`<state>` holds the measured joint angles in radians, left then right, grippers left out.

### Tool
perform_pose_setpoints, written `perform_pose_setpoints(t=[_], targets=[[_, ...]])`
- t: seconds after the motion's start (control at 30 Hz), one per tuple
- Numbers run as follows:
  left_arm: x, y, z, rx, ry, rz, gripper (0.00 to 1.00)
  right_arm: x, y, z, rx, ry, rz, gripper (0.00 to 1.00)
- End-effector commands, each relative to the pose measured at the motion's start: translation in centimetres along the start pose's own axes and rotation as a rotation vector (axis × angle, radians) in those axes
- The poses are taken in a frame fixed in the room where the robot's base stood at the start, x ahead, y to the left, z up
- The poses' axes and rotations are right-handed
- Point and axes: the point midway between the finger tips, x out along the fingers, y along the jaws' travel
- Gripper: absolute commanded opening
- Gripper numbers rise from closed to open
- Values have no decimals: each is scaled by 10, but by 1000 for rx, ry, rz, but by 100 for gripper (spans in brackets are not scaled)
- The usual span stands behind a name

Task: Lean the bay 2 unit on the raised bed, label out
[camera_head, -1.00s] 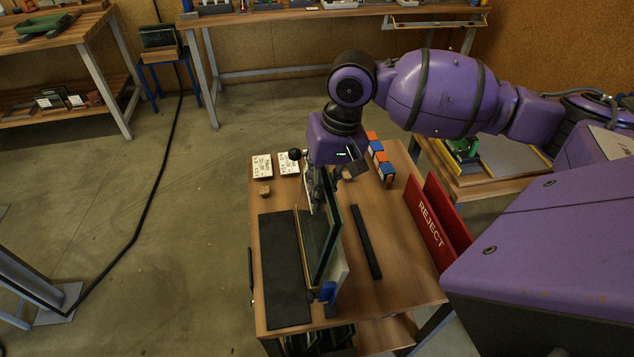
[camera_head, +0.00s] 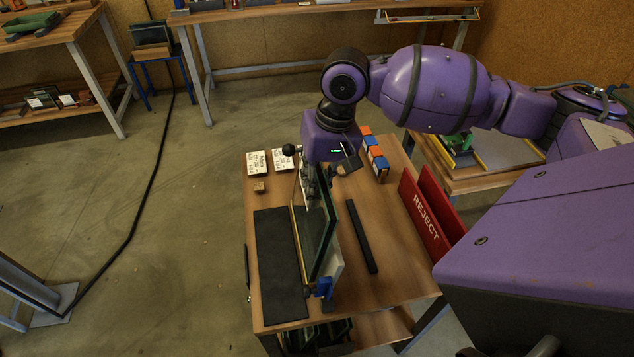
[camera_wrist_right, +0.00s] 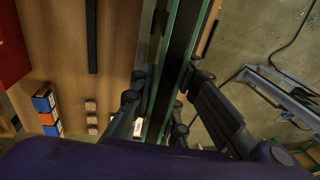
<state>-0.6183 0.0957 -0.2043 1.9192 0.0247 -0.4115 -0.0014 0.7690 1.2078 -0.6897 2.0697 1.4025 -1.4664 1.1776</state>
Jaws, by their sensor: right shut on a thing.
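The glass unit (camera_head: 329,232), a dark pane with green edges, stands steeply on the small wooden table. My right gripper (camera_head: 312,188) is shut on its upper far end. In the right wrist view, the fingers of the right gripper (camera_wrist_right: 160,92) are on both sides of the glass unit (camera_wrist_right: 184,45). A pale board (camera_head: 335,264) with a blue clamp (camera_head: 324,288) shows close beside the pane's near end; I cannot tell whether they touch. No label is readable on the unit, and I cannot tell which part is the raised bed. My left gripper is not in view.
A dark mat (camera_head: 279,265) lies left of the unit, a black bar (camera_head: 361,236) to its right. A red REJECT holder (camera_head: 425,217) stands at the right edge. Orange and blue blocks (camera_head: 376,158) and white cards (camera_head: 257,163) are at the back. Bare tabletop shows right of the bar.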

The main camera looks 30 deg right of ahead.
Motion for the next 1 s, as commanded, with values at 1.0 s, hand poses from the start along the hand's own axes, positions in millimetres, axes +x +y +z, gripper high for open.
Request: perform_pose_setpoints(t=[1.0], targets=[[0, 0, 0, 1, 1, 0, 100, 6, -1, -1, -1, 4, -2, 37]])
